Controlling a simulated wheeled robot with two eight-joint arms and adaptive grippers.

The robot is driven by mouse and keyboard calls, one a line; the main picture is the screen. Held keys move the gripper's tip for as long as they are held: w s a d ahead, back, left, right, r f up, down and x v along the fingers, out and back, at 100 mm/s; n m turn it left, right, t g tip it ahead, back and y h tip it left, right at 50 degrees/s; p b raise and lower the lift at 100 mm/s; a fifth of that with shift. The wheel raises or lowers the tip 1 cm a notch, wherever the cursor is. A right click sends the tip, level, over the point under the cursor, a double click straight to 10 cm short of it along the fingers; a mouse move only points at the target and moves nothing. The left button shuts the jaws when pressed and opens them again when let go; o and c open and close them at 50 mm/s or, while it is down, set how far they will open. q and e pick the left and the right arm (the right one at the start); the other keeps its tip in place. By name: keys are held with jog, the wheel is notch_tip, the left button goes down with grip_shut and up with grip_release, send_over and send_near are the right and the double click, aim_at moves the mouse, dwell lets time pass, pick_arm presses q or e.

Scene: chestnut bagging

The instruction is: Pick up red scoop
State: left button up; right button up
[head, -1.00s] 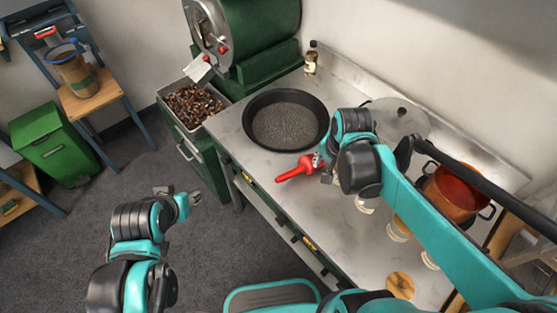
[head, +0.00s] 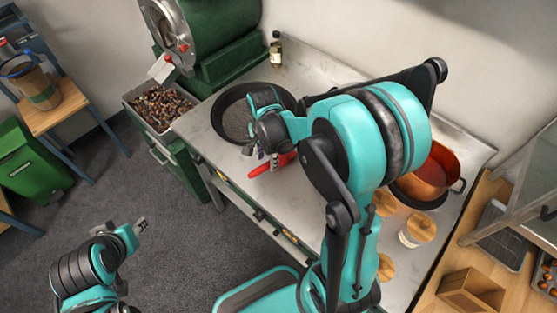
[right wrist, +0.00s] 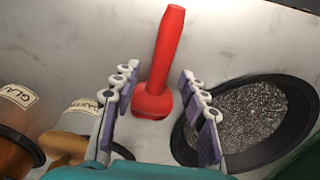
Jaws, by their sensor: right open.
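The red scoop (head: 262,168) lies on the grey metal counter beside the dark pan, its handle pointing to the front left. My right gripper (head: 272,158) is right over it and hides part of the scoop. In the right wrist view the scoop (right wrist: 166,50) lies between the two open fingers (right wrist: 159,78), with its handle reaching beyond the fingertips. No clear contact with the fingers shows. My left gripper (head: 142,224) hangs over the floor at the lower left, away from the counter; its jaws are too small to read.
The pan (head: 222,112) of dark grit stands close to the right gripper. A bin of chestnuts (head: 160,108) is at the left, below the green roaster (head: 225,45). A copper pot (head: 436,172) and lidded jars (head: 417,230) stand to the right.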

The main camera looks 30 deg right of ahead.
aim_at(267, 164)
notch_tip(267, 164, down, 4)
jog(key=shift+d+r+b, duration=0.1)
jog(key=shift+r+b, duration=0.15)
jog(key=shift+b, duration=0.25)
jog(key=shift+r, duration=0.1)
grip_shut()
notch_tip(267, 164, up, 10)
jog(key=p, duration=0.3)
jog(key=shift+p, duration=0.35)
